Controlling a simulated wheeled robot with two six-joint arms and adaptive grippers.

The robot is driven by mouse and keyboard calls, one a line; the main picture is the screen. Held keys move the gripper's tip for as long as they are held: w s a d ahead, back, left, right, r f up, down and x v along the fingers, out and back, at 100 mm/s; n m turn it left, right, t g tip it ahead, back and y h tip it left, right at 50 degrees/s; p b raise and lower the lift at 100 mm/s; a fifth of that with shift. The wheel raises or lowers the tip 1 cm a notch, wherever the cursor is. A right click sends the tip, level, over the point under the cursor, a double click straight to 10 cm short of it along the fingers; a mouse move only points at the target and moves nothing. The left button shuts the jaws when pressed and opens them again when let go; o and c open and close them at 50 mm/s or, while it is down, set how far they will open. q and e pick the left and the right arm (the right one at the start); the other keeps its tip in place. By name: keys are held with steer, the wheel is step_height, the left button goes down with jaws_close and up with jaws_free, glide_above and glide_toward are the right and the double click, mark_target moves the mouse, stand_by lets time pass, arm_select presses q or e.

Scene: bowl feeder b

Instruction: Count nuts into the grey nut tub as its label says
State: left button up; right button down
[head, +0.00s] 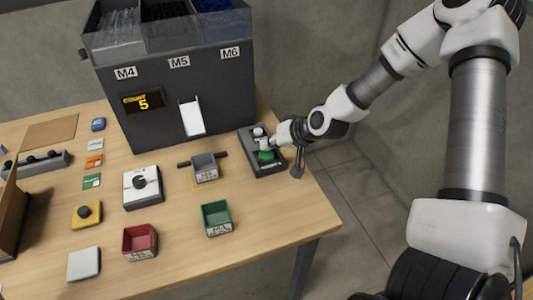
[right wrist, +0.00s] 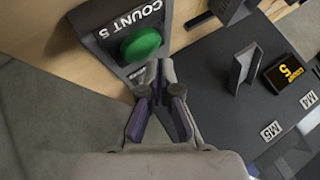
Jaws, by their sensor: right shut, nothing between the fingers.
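The grey nut tub (head: 206,172) stands on the table in front of the feeder's white chute (head: 191,117); its label is too small to read and its inside is unclear. The feeder (head: 165,95) has bins marked M4, M5 and M6 and a display (head: 143,102) reading 5. A dark button box with a green button (head: 267,156) sits right of the feeder; the button also shows in the right wrist view (right wrist: 142,44), beside "COUNT 5". My right gripper (right wrist: 158,80) is shut and empty close to the button; I cannot tell whether it touches. My left gripper is out of view.
A white box with a black dial (head: 140,184), a red tub (head: 140,242) and a green tub (head: 216,218) stand in front. A yellow box with a black knob (head: 86,214) and a white block (head: 84,264) are at left. The table's right edge is near the button box.

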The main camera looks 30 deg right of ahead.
mark_target(268, 154)
steer(key=shift+f, duration=0.4)
steer(key=shift+f+b, duration=0.45)
steer(key=shift+b, duration=0.25)
steer(key=shift+r, duration=0.1)
stand_by(0.4)
steer(key=shift+r+p, duration=0.85)
steer(key=shift+p, duration=0.05)
step_height(268, 154, up, 5)
steer(key=p, duration=0.4)
steer(key=shift+p, duration=0.35)
